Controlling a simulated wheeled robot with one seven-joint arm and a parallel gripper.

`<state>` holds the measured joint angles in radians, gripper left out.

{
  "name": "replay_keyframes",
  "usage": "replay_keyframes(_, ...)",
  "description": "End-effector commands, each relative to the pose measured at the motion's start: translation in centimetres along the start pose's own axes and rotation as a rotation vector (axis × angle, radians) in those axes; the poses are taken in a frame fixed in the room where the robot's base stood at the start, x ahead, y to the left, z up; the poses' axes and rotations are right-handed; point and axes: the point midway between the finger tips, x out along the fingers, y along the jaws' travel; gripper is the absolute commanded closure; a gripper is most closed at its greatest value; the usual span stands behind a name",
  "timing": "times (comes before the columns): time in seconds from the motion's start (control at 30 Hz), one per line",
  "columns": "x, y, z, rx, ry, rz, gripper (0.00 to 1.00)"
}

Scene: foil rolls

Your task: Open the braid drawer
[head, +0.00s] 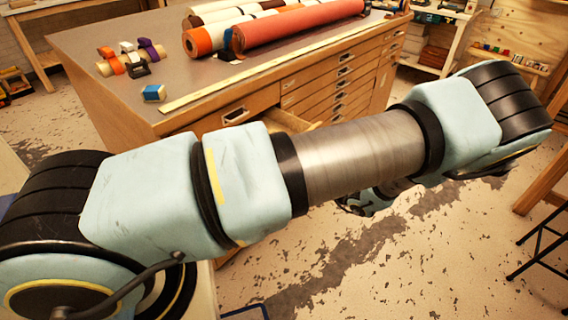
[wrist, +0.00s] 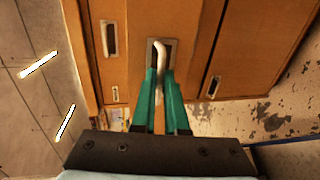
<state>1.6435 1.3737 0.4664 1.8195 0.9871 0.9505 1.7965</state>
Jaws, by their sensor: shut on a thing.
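The wooden cabinet (head: 330,92) has a stack of drawers with metal handles. In the wrist view my gripper (wrist: 160,74) has its two teal fingers closed around a pale metal drawer handle (wrist: 160,48) on an orange-brown wooden front (wrist: 137,30). In the head view my arm hides the gripper and the held handle. A pale wooden edge (head: 306,126) shows just above my arm and looks like a drawer standing a little out from the cabinet. I cannot read any label, so I cannot tell which drawer is the braid one.
Foil rolls (head: 300,28) and small coloured spools (head: 132,58) lie on the cabinet top, with a long yellow ruler (head: 262,66) near its edge. The worn floor (head: 400,245) before the cabinet is largely clear. A stool (head: 545,240) stands at right.

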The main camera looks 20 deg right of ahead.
Motion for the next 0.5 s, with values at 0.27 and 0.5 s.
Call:
replay_keyframes(0.27, -0.49, -0.14, 0.00, 0.000, 0.000, -0.001, 1.00)
replay_keyframes(0.5, -0.46, -0.14, 0.01, 0.000, 0.000, -0.001, 0.82)
